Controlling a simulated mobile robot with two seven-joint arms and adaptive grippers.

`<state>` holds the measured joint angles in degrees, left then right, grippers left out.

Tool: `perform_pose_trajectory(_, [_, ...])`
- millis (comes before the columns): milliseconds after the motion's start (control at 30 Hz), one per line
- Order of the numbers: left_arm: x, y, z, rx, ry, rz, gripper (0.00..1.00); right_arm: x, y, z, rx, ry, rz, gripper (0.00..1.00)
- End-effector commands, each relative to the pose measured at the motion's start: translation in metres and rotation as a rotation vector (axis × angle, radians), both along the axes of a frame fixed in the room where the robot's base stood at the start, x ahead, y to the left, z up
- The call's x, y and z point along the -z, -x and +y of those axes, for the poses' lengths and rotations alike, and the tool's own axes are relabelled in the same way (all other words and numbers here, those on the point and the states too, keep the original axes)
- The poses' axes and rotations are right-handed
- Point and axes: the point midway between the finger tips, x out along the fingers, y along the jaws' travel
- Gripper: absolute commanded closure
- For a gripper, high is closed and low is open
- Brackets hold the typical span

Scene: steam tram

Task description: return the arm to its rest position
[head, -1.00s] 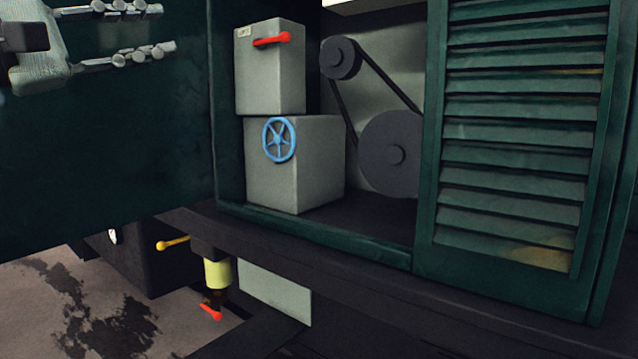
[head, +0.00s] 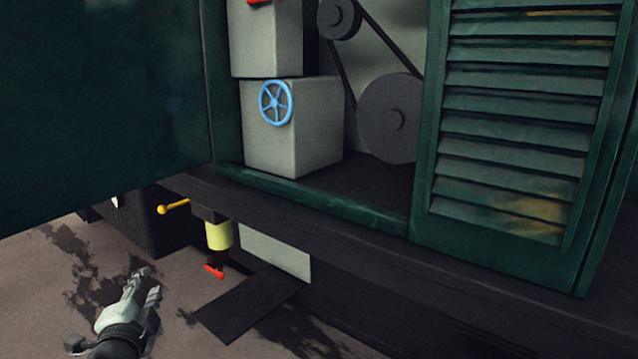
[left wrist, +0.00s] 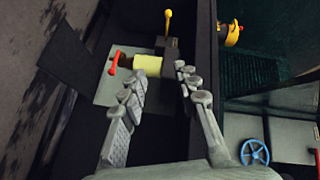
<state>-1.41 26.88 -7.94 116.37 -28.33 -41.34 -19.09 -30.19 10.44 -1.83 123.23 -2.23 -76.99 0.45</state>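My left gripper (head: 145,284) is at the lower left of the head view, low over the stained floor, with my wrist at the bottom edge. It stands apart from the tram. In the left wrist view its two fingers (left wrist: 158,88) are spread with a gap between them and nothing held. Beyond them show a pale yellow cylinder (left wrist: 147,66), a red handle (left wrist: 113,63) and a yellow lever (left wrist: 168,22). My right gripper is in neither view.
The open green cabinet holds grey boxes, a blue handwheel (head: 275,103) and a belt pulley (head: 391,118). A louvred shutter (head: 505,130) covers its right side. A dark step (head: 250,304) juts out below. The yellow lever (head: 173,207) and red handle (head: 214,271) protrude under the sill. Floor (head: 60,300) at lower left is open.

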Motion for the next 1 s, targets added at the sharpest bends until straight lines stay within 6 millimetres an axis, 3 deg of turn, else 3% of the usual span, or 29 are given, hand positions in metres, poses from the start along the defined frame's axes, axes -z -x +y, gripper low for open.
perform_pose_trajectory(33, [0.039,0.017,0.001,-0.039,0.097,0.081,0.69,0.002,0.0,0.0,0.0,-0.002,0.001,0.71])
perform_pose_trajectory(200, [0.151,0.085,-0.003,-0.189,0.392,0.334,0.69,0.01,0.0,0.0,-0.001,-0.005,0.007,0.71])
perform_pose_trajectory(300, [0.207,0.136,-0.012,-0.291,0.545,0.48,0.69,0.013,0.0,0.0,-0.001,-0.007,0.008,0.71])
perform_pose_trajectory(433, [0.264,0.205,-0.03,-0.427,0.714,0.653,0.69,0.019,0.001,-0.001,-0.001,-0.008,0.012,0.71])
perform_pose_trajectory(600, [0.304,0.274,-0.052,-0.559,0.854,0.808,0.69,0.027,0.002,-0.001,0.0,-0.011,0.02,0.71])
perform_pose_trajectory(700, [0.313,0.294,-0.058,-0.6,0.892,0.853,0.69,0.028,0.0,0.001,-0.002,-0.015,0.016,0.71])
perform_pose_trajectory(1000, [0.317,0.302,-0.061,-0.616,0.905,0.87,0.69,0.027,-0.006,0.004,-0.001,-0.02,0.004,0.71])
